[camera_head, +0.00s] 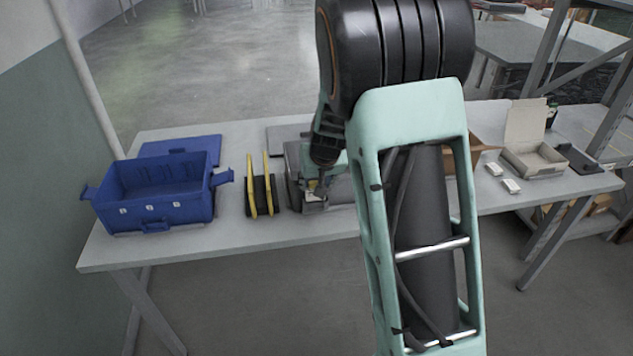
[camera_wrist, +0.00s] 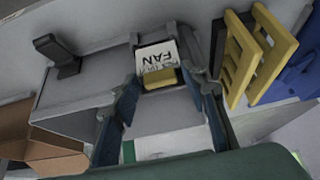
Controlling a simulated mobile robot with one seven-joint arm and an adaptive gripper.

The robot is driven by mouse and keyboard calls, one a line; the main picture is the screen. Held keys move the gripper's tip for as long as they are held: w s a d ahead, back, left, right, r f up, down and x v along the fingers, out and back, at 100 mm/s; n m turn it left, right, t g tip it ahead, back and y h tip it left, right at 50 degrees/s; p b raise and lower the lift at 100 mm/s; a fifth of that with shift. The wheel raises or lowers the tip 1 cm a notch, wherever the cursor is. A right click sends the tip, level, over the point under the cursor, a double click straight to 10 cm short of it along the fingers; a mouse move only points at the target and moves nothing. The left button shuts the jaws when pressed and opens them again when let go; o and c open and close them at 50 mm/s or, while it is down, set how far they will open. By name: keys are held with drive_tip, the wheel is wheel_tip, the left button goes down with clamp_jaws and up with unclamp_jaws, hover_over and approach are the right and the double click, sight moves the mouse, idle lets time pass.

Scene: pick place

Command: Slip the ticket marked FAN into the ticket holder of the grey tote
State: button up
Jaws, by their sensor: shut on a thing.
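The FAN ticket (camera_wrist: 156,58) is a white card with dark print and a yellow block (camera_wrist: 161,78) along one edge. My gripper (camera_wrist: 163,80) is shut on it, one finger on each side; it also shows in the head view (camera_head: 318,188). The grey tote (camera_head: 293,168) stands mid-table, partly hidden by my arm. Its wall shows in the wrist view (camera_wrist: 62,92). The card lies between dark upright edges of the ticket holder (camera_wrist: 133,41) on the tote's face. I cannot tell how deep it sits there.
A blue tote (camera_head: 185,207) and two yellow frames (camera_head: 253,184) stand to the left. An open carton (camera_head: 537,158), small white blocks (camera_head: 509,186) and a dark flat device (camera_head: 577,157) lie at the right. The table's (camera_head: 240,236) front strip is bare.

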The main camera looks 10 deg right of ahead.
drive_tip(key=shift+f+b, duration=1.15)
drive_tip(key=shift+b, duration=0.05)
idle(1.0)
drive_tip(key=shift+f+b, duration=0.3)
drive_tip(key=shift+f, duration=0.05)
drive_tip(key=o, duration=1.1)
drive_tip(key=shift+c, duration=0.7)
wheel_tip(320, 180, up, 8)
drive_tip(key=p, duration=0.6)
idle(0.4)
